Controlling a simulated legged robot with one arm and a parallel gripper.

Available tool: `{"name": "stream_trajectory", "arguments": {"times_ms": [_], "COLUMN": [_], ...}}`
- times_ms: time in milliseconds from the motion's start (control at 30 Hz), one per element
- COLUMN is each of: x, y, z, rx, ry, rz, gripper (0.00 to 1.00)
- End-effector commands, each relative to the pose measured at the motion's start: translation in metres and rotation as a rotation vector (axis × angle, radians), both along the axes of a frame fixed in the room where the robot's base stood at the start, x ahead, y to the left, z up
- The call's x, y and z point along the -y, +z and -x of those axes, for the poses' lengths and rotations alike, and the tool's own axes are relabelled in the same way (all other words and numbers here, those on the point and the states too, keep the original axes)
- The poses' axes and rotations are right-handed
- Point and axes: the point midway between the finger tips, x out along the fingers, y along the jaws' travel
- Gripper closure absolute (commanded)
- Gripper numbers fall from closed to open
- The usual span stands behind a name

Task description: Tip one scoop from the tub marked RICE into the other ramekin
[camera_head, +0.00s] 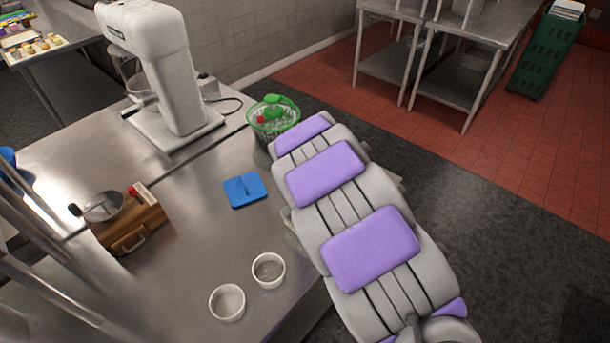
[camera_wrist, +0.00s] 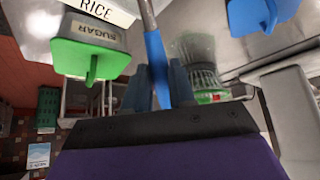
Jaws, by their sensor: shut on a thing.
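In the wrist view, my gripper (camera_wrist: 158,88) is shut on the blue handle (camera_wrist: 157,62) of a scoop. Its grey shaft runs up past the frame's top edge, so its bowl is out of view. A white tub marked RICE (camera_wrist: 182,9) shows at the top, beside the shaft; its inside is not visible. In the head view, two white ramekins stand on the steel counter: the nearer (camera_head: 227,303) looks pale inside, the farther (camera_head: 268,270) has something greyish in it. My arm hides the gripper and tubs there.
A tub marked SUGAR (camera_wrist: 98,32) has a green lid. A blue lid-like square (camera_head: 245,189) lies on the counter. A green basket (camera_head: 272,117), a white stand mixer (camera_head: 170,75) and a wooden box (camera_head: 130,222) with a metal bowl stand around. Bare counter lies between box and ramekins.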

Motion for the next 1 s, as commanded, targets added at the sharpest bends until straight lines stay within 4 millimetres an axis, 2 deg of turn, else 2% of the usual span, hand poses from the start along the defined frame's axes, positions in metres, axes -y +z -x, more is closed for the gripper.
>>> {"name": "stream_trajectory", "arguments": {"times_ms": [700, 1000], "x": [-0.002, -0.002], "y": [0.054, 0.063], "z": [-0.011, -0.014], "rx": [0.001, 0.0], "ry": [0.002, 0.001], "rz": [0.0, 0.001], "gripper": [1.0, 1.0]}}
